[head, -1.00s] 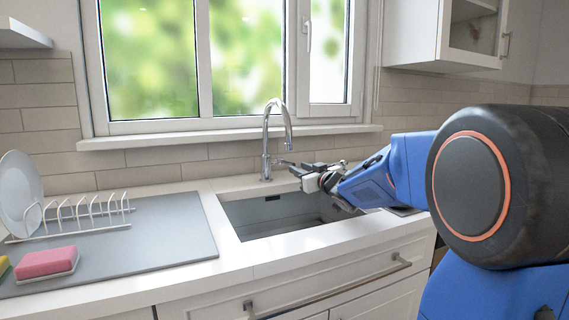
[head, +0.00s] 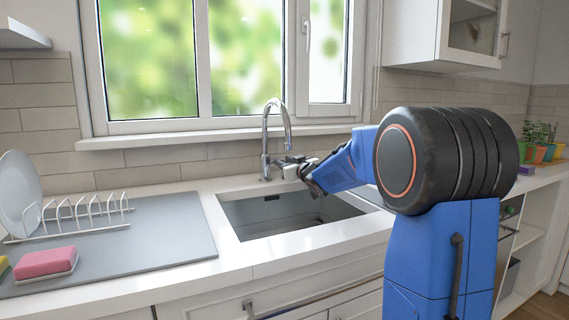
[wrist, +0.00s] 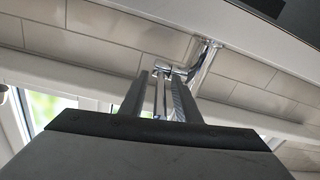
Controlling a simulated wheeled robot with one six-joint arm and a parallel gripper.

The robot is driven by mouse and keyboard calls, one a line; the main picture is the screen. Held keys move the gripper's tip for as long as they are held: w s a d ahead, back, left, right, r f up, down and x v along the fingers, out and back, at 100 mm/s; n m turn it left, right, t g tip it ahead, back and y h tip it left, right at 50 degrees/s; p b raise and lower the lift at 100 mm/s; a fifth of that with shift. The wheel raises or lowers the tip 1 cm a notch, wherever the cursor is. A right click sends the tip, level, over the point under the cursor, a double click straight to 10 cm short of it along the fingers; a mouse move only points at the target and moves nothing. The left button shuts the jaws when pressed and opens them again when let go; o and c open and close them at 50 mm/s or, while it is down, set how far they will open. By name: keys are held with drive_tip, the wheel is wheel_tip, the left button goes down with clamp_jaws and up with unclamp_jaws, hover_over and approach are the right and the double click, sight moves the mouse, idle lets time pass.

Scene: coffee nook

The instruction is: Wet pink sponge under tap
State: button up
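The pink sponge (head: 46,262) lies on a small white dish at the far left of the counter, well away from my gripper. The chrome tap (head: 267,135) stands behind the sink, and no water shows from its spout. My gripper (head: 287,166) is beside the tap body, at the height of its side lever. In the wrist view my gripper (wrist: 160,95) has its fingers apart, with the chrome lever (wrist: 161,70) showing between or just beyond them. I cannot tell whether they touch it. The tap body (wrist: 204,60) also shows there.
The sink (head: 290,212) is open below my arm and looks empty. A grey mat (head: 170,235) with a white dish rack (head: 85,215) and a plate (head: 18,190) is at the left. A yellow-green sponge edge (head: 3,268) shows beside the pink one. Potted plants (head: 540,150) stand far right.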

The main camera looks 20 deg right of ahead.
drive_tip(key=shift+c, duration=0.5)
clamp_jaws()
drive_tip(key=shift+w+r+g, duration=0.1)
drive_tip(key=shift+r+g, duration=0.15)
drive_tip(key=shift+g, duration=0.35)
drive_tip(key=shift+o, duration=0.5)
unclamp_jaws()
drive_tip(key=s+r, duration=0.1)
drive_tip(key=s, duration=1.6)
drive_tip(key=shift+s+d+r, duration=0.15)
drive_tip(key=shift+d+r, duration=0.25)
drive_tip(key=shift+d, duration=0.05)
